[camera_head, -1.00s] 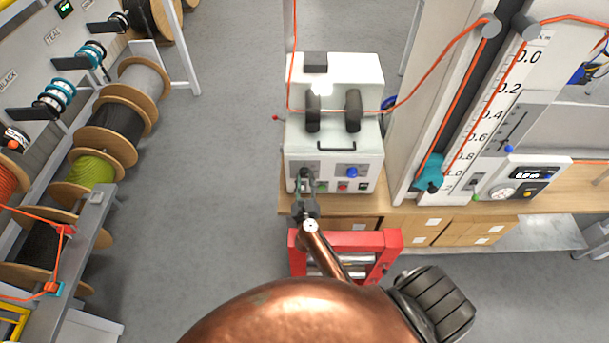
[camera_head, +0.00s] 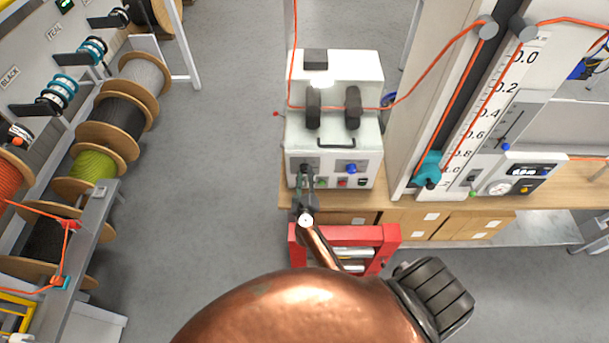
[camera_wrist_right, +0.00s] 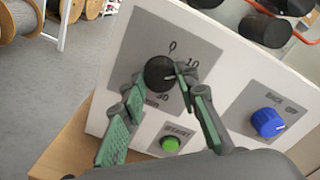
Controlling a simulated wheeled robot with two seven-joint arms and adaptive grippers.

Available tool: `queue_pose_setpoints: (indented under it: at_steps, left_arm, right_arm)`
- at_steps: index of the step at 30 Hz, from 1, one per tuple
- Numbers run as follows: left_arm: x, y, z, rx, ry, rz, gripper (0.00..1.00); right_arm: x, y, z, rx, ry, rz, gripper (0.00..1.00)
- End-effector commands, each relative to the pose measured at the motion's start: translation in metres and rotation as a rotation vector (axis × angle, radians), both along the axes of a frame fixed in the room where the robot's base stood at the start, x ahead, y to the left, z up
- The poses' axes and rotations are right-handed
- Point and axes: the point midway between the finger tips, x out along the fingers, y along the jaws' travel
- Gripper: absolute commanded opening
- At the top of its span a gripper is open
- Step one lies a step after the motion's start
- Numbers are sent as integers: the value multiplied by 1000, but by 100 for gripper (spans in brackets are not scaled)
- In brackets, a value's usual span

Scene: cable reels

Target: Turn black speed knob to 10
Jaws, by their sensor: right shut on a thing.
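The black speed knob (camera_wrist_right: 160,73) sits on a grey dial plate on the white machine's front, with 0 at the top and 10 to the upper right. My right gripper (camera_wrist_right: 160,84) is shut on it, one green-padded finger on each side. I cannot read the knob's pointer clearly. In the head view, my right gripper (camera_head: 307,179) reaches the machine's lower left front and mostly hides the knob. My left gripper is not in view.
A green start button (camera_wrist_right: 171,144) is just below the knob. A blue knob (camera_wrist_right: 268,123) is to the right. The white machine (camera_head: 334,135) stands on a wooden bench (camera_head: 405,199). A red frame (camera_head: 382,245) is below, and cable reels (camera_head: 123,115) are at left.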

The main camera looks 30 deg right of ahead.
Motion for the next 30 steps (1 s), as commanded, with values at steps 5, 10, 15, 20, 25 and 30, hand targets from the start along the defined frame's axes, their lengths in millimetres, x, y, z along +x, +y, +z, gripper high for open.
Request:
queue_pose_setpoints:
  at_steps: [5,10,15,20,25,30]
  left_arm:
    - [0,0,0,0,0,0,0]
    - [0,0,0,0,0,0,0]
    - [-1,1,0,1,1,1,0]
    - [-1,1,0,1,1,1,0]
    - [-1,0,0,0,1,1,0]
    - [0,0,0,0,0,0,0]
  right_arm:
    - [0,1,0,2,-1,2,39]
    - [0,1,0,1,0,1,46]
    - [0,0,0,1,-1,0,46]
    - [0,1,7,5,-1,-1,46]
    - [0,0,30,5,-5,-3,46]
    - [0,-1,57,1,-4,-1,46]
